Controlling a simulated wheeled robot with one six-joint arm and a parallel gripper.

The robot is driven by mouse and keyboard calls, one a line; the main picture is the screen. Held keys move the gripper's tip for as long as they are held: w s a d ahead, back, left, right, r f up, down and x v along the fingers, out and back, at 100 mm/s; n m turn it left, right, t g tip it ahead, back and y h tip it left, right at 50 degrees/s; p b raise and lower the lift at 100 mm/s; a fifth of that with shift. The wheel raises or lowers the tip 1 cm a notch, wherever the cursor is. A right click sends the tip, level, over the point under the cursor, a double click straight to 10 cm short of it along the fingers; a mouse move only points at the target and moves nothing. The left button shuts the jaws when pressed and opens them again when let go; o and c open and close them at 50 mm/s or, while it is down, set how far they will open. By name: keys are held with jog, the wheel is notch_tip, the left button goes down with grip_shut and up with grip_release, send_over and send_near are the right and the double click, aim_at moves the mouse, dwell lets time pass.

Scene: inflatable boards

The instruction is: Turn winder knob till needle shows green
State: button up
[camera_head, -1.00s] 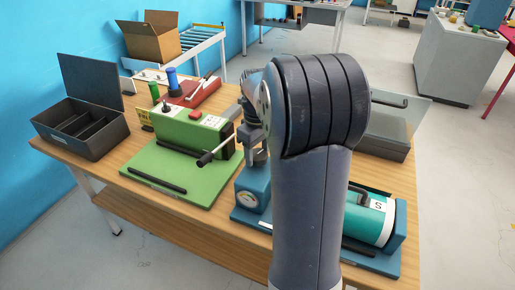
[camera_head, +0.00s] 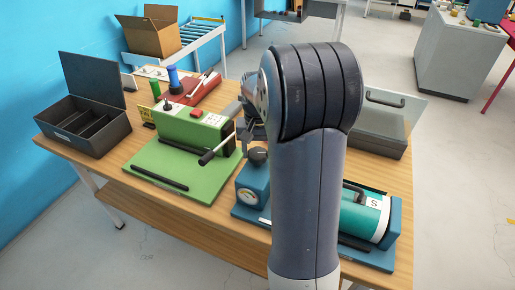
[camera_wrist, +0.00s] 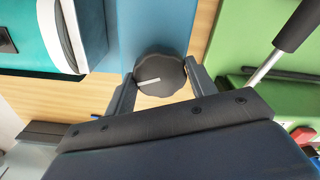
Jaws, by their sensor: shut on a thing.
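The winder knob (camera_wrist: 160,80) is dark, round and ribbed, with a white line across its top; it also shows in the head view (camera_head: 258,156). It sits on top of a blue winder box (camera_head: 252,180). A round pale gauge (camera_head: 248,198) is on the box's front; its needle is too small to read. My gripper (camera_wrist: 159,72) is shut on the knob, with one finger on each side of it in the wrist view. In the head view my arm hides part of the winder's right side.
A green machine (camera_head: 190,130) with a crank handle stands close to the left of the winder. A teal cylinder (camera_head: 362,218) lies to its right. An open dark box (camera_head: 85,125) and a lidded grey case (camera_head: 375,133) stand at the table's sides.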

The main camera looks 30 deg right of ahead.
aim_at(258, 152)
jog(key=shift+m, duration=0.5)
jog(key=o, duration=1)
notch_tip(258, 152, up, 11)
jog(key=shift+f, duration=0.1)
dwell(0.3)
